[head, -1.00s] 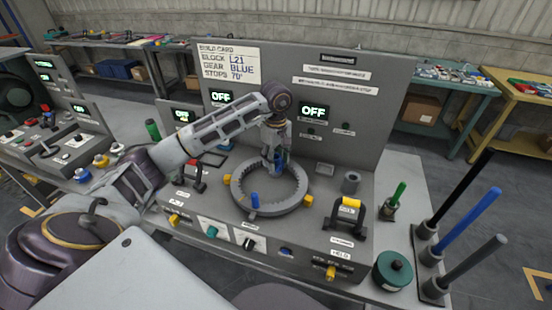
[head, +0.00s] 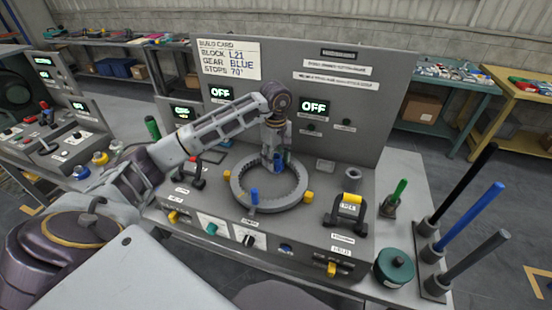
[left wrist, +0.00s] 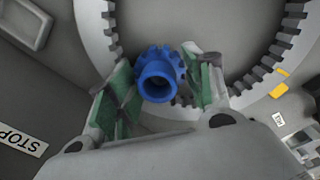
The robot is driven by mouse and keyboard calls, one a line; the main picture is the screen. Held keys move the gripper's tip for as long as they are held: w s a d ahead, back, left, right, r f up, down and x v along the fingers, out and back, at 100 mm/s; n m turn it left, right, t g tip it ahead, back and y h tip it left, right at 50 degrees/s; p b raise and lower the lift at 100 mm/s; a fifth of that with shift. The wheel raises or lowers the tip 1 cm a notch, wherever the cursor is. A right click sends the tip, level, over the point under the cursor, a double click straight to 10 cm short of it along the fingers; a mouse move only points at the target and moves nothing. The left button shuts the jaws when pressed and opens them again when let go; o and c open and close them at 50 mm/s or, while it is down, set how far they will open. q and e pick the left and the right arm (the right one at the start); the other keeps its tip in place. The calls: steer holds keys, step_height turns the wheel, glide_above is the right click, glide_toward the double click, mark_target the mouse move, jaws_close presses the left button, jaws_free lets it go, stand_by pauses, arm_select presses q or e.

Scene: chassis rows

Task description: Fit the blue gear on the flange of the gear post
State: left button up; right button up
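The blue gear (left wrist: 158,72) has a hollow hub facing my left wrist camera and teeth around its far end. In the head view it shows as a small blue piece (head: 280,160) at the back inside edge of the large grey toothed ring (head: 238,197). My left gripper (left wrist: 165,85) is over it, with a green-padded finger on each side. A gap shows between the hub and the right-hand finger; the left-hand finger is very close to the hub. The gear post and its flange are hidden under the gear and gripper. My right gripper is out of view.
A black handle with a yellow top (head: 350,205) stands at right. A tall grey panel (head: 375,110) rises behind. Black, blue and grey rods (head: 470,215) stand far right.

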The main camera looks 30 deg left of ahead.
arm_select(q)
steer(key=shift+o, duration=1.1)
steer(key=shift+f, duration=0.1)
steer(key=shift+o, duration=0.4)
steer(key=shift+w+r, duration=0.1)
steer(key=shift+r, duration=0.55)
step_height(320, 180, up, 11)
steer(key=shift+f, duration=0.2)
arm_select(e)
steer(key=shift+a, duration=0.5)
arm_select(q)
steer(key=shift+r, duration=0.15)
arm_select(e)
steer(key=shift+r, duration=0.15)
arm_select(q)
step_height(320, 180, up, 9)
steer(key=p, duration=0.9)
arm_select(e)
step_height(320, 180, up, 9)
arm_select(q)
steer(key=shift+r+p, duration=0.45)
steer(key=shift+p, duration=0.1)
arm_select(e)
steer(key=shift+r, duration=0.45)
